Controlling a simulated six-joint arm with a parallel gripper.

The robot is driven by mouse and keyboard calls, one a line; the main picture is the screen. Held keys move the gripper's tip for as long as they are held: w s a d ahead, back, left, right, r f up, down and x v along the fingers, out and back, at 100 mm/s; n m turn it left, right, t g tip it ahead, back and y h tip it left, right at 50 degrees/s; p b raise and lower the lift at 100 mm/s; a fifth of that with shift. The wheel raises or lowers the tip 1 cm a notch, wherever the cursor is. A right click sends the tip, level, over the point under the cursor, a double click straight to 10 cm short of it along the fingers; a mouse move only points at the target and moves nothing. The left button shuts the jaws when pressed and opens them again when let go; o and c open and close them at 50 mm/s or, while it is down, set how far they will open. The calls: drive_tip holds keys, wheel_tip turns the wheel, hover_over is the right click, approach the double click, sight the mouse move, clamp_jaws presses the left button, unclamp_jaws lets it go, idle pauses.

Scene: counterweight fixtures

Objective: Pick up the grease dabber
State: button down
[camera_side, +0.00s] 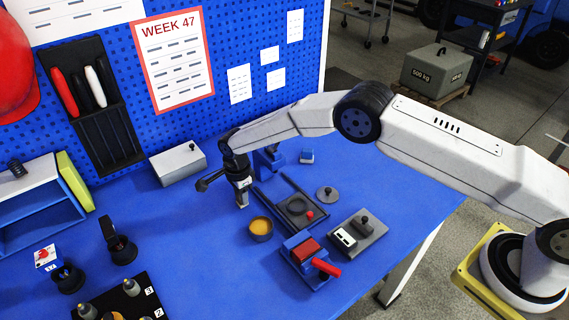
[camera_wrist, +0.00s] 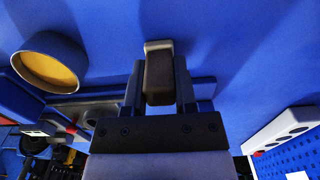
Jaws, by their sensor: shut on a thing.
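The grease dabber (camera_wrist: 159,78) is a dark block with a pale metallic end, seen between the two fingers in the wrist view. My gripper (camera_wrist: 160,92) is shut on it, with one finger on each side. In the side view my gripper (camera_side: 242,192) points down over the blue bench, left of the rail fixture. The dabber is small and mostly hidden there, and I cannot tell whether it touches the bench. A round tin with yellow-orange grease (camera_side: 261,231) stands just to the right and nearer the camera; it also shows in the wrist view (camera_wrist: 50,62).
A dark rail fixture (camera_side: 290,208) and a blue block with a red handle (camera_side: 308,262) lie to the right. A grey plate with a knob (camera_side: 358,240) is beyond them. A white box (camera_side: 178,163) stands by the pegboard. Bare bench lies left of my gripper.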

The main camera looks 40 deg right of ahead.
drive_tip(key=shift+r, duration=0.15)
drive_tip(key=shift+r, duration=1.5)
drive_tip(key=shift+s+d+r, duration=0.15)
drive_tip(key=shift+s+r, duration=0.35)
drive_tip(key=shift+r, duration=0.05)
drive_tip(key=s+d+r, duration=0.3)
drive_tip(key=s+r, duration=0.5)
drive_tip(key=s, duration=0.4)
drive_tip(key=shift+s+d+r, duration=0.25)
drive_tip(key=shift+d+r, duration=0.05)
